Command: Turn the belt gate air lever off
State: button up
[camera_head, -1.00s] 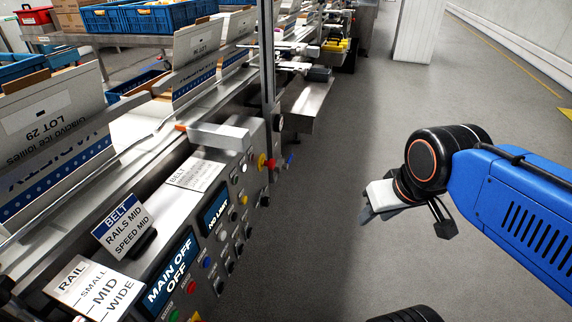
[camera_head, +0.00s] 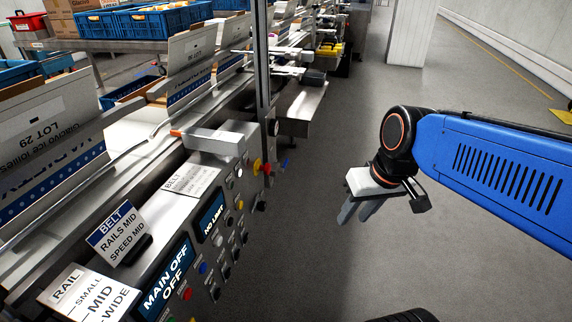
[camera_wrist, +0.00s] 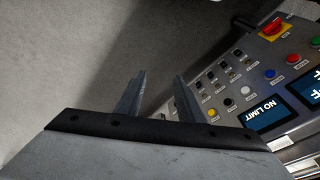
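The control panel (camera_head: 215,220) runs along the near side of the belt line, left of my gripper. A small blue handle (camera_head: 284,163) sticks out at the panel's far end, beside a red and yellow knob (camera_head: 258,166). I cannot tell for sure that this handle is the belt gate air lever. My gripper (camera_head: 357,212) is empty, over the floor to the right of the panel and apart from it. In the wrist view its two fingers (camera_wrist: 158,88) stand apart. That view shows the panel's buttons and a red rotary switch on yellow (camera_wrist: 271,28); the blue handle does not show there.
The panel carries displays reading MAIN OFF (camera_head: 165,277) and NO LIMIT (camera_head: 210,216). A BELT sign (camera_head: 118,233) and a RAIL sign (camera_head: 90,296) stand on its near end. A steel post (camera_head: 263,60) rises behind. The floor (camera_head: 300,260) between panel and arm is clear.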

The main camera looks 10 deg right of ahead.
jog(key=w+a+f+g+y, duration=0.3)
jog(key=w+a+y, duration=0.15)
jog(key=w, duration=0.65)
jog(key=m+t+y, duration=0.6)
jog(key=t+y, duration=0.3)
jog(key=y, duration=0.1)
send_near(286, 160)
jog(key=x, duration=0.6)
jog(key=f+x, duration=0.1)
jog(key=x, duration=0.2)
jog(key=shift+w+a, duration=0.1)
jog(key=shift+a, duration=0.35)
jog(key=shift+c, duration=0.6)
grip_shut()
